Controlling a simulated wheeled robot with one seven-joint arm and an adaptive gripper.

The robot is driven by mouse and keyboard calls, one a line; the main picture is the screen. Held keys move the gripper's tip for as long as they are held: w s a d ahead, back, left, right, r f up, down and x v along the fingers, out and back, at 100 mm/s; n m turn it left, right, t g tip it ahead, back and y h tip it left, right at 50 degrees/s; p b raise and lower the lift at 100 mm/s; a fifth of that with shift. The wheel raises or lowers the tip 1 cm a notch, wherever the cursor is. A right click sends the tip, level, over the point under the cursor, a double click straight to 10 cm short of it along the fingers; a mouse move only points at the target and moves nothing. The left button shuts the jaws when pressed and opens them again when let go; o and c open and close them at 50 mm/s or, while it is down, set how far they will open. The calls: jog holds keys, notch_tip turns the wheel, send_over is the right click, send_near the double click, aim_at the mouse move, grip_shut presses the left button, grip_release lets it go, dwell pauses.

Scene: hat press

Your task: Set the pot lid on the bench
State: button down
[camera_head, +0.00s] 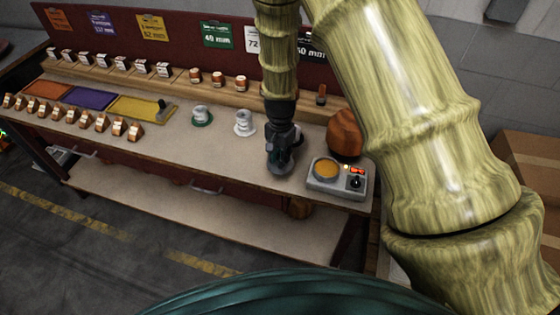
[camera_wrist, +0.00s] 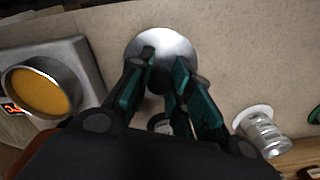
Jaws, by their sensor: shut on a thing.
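The pot lid (camera_wrist: 168,38) is a round silvery disc in the wrist view, at the top centre. My gripper (camera_wrist: 160,65) is shut on it from above, at its middle. In the head view my gripper (camera_head: 281,162) points down over the bench (camera_head: 225,165), left of the pot; it mostly hides the lid there. Whether the lid touches the bench or hangs just above it I cannot tell. The pot (camera_head: 326,168) is uncovered, with amber content, set in a grey unit with controls. It also shows at the left of the wrist view (camera_wrist: 40,92).
A white spool (camera_head: 244,123) and a green spool (camera_head: 202,115) stand left of my gripper. Coloured mats and several small blocks fill the bench's left end. Bare bench lies in front of the spools.

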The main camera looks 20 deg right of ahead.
jog(key=shift+f+p, duration=0.8)
jog(key=shift+f, duration=0.9)
jog(key=shift+f, duration=0.15)
jog(key=c, duration=1.3)
grip_release()
jog(key=shift+r, duration=0.2)
jog(key=shift+r+b, duration=1.9)
jog(key=shift+r, duration=4.05)
